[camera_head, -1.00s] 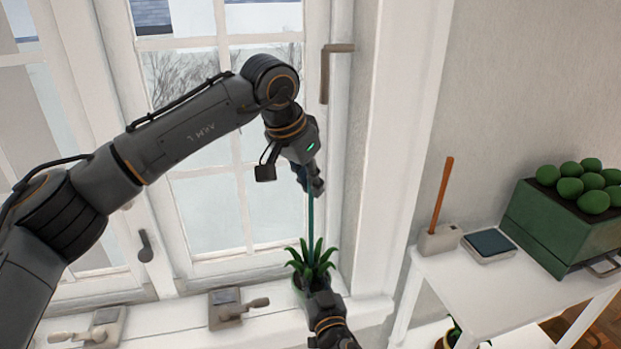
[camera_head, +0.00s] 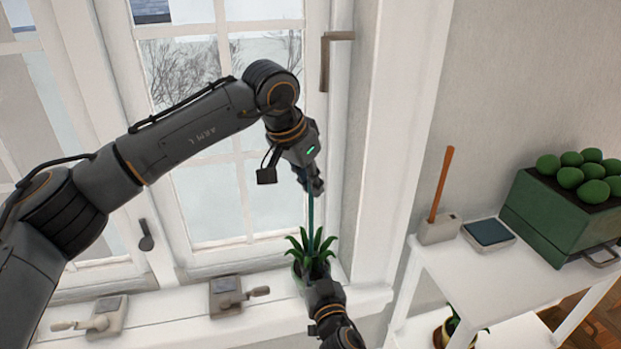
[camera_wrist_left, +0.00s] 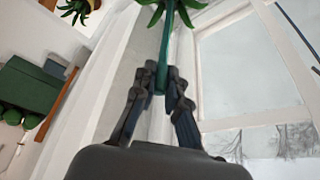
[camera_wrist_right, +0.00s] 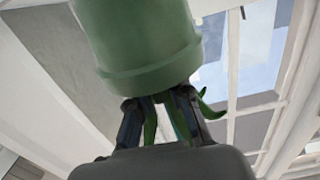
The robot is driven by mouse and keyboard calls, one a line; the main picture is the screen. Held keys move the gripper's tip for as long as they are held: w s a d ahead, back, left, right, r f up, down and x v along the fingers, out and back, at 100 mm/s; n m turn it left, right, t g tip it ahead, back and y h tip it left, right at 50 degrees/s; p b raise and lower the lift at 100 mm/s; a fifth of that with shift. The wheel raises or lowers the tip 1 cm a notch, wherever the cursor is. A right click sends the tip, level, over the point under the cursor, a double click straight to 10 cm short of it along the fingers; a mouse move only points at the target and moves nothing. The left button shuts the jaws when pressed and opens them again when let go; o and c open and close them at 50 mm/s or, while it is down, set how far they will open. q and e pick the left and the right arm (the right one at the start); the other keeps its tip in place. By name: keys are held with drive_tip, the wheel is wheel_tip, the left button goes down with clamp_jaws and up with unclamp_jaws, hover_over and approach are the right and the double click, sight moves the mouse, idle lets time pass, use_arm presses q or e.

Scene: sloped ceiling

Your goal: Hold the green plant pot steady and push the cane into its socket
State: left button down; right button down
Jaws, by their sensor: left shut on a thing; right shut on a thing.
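The green plant pot (camera_wrist_right: 145,50) fills the top of the right wrist view. In the head view its leafy plant (camera_head: 312,246) stands on the window sill, with the pot mostly hidden. My right gripper (camera_head: 318,284) is shut on the pot at its rim; in its wrist view the fingertips (camera_wrist_right: 160,100) meet the rim beside the leaves. The teal cane (camera_head: 310,212) stands upright among the leaves. My left gripper (camera_head: 312,182) is above the plant, shut on the cane's upper part, as the left wrist view (camera_wrist_left: 162,85) also shows. The cane's lower end and the socket are hidden by leaves.
Window handles (camera_head: 226,295) on grey blocks stand along the sill (camera_head: 180,312) to the left. On the right, a white shelf (camera_head: 480,275) holds an orange stick in a block (camera_head: 438,230), a flat dark-topped box (camera_head: 488,233) and a green crate (camera_head: 540,225) of green fruit.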

use_arm(q)
drive_tip(key=shift+f, duration=0.65)
drive_tip(key=c, duration=1.3)
unclamp_jaws()
drive_tip(key=v, duration=1.2)
